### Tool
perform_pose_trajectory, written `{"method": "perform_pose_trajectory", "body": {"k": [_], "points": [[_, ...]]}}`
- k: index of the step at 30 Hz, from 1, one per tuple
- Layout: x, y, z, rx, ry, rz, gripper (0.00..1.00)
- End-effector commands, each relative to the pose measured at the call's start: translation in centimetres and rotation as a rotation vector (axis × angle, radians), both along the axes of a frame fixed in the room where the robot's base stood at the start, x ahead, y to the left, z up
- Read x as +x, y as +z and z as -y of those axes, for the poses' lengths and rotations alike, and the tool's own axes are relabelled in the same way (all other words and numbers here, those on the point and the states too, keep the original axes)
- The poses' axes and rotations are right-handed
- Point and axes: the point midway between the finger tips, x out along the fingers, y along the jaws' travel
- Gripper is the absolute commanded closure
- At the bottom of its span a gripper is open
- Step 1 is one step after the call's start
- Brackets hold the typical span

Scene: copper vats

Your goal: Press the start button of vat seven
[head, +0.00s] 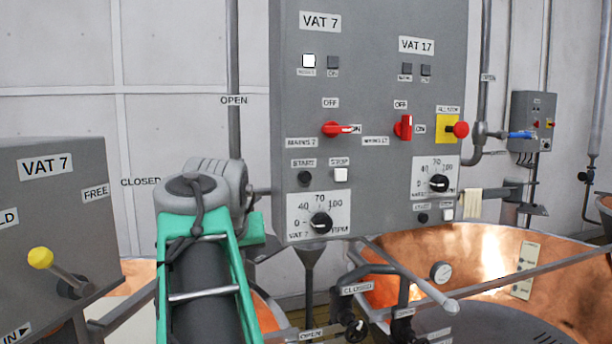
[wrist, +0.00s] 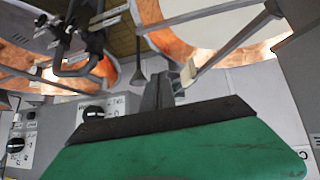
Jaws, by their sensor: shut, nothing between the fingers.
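The grey control panel (head: 375,100) has a VAT 7 column on its left side. The vat seven start button (head: 304,178) is a small dark round button under a START label. A white stop button (head: 341,174) sits to its right, and the vat seven speed dial (head: 320,222) is below; that dial seems to show in the wrist view (wrist: 93,112). My arm with green parts stands left of the panel in the head view. My gripper (wrist: 165,88) is shut and empty in the wrist view; its green housing covers much of the picture. The start button is hidden there.
The vat seven red mains switch (head: 338,129) is above the start button; a white lamp (head: 308,61) is higher. VAT 17 controls and a red knob (head: 461,129) are to the right. A grey VAT 7 box (head: 50,200) with a yellow-knobbed lever (head: 41,258) stands left. Copper vats (head: 580,270) and pipes lie below.

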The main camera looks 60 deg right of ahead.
Motion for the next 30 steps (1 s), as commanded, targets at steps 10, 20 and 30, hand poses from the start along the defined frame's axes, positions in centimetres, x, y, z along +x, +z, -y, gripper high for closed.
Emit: {"method": "perform_pose_trajectory", "body": {"k": [10,20,30], "points": [[-12.3,12.2,9.3,-0.124,-0.368,0.129,1.00],[-13.7,13.3,9.8,-0.139,-0.404,0.143,1.00],[-12.2,13.5,11.2,-0.138,-0.401,0.141,1.00]]}}
